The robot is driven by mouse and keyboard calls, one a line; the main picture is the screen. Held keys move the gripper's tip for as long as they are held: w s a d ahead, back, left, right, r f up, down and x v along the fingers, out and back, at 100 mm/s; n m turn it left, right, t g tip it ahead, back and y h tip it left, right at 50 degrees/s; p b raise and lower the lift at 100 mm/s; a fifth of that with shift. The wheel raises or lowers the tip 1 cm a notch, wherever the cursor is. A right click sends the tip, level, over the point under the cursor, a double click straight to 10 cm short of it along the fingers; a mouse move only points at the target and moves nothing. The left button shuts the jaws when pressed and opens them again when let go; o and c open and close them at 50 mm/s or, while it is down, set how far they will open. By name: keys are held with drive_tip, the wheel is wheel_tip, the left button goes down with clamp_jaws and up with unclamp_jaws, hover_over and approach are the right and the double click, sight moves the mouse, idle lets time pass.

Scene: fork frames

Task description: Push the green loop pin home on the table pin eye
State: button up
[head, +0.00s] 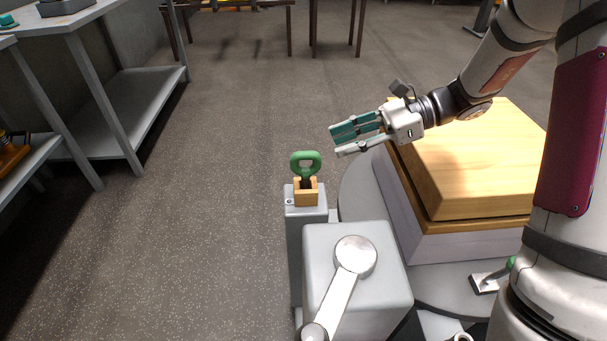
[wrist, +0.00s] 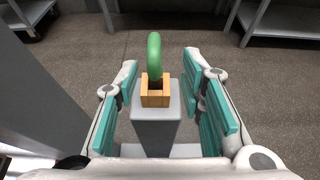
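The green loop pin (head: 305,162) stands upright in a small wooden block (head: 306,192) on top of a narrow grey post (head: 308,230). In the wrist view the loop (wrist: 154,56) shows nearly edge-on above the block (wrist: 155,92), between my fingers. My gripper (head: 345,140) is open and empty, with teal pads on its fingers. In the head view it is up and to the right of the pin, apart from it. How deep the pin sits is hard to tell; its shank is partly hidden by the block's walls.
A grey box with a lever (head: 355,255) stands right in front of the post. A wooden slab (head: 480,160) lies under my arm on the right. Grey shelving (head: 130,105) stands at the left. The floor left of the post is clear.

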sight(305, 171)
drive_tip(key=b+x, duration=0.1)
drive_tip(key=x, duration=0.1)
drive_tip(key=b+x, duration=0.1)
drive_tip(key=x, duration=0.2)
drive_tip(key=s+b+x, duration=0.1)
drive_tip(key=x, duration=0.2)
drive_tip(key=shift+f, duration=0.3)
drive_tip(key=shift+a+f+b, duration=0.15)
drive_tip(key=shift+a+b, duration=0.25)
drive_tip(key=shift+b, duration=0.05)
clamp_jaws()
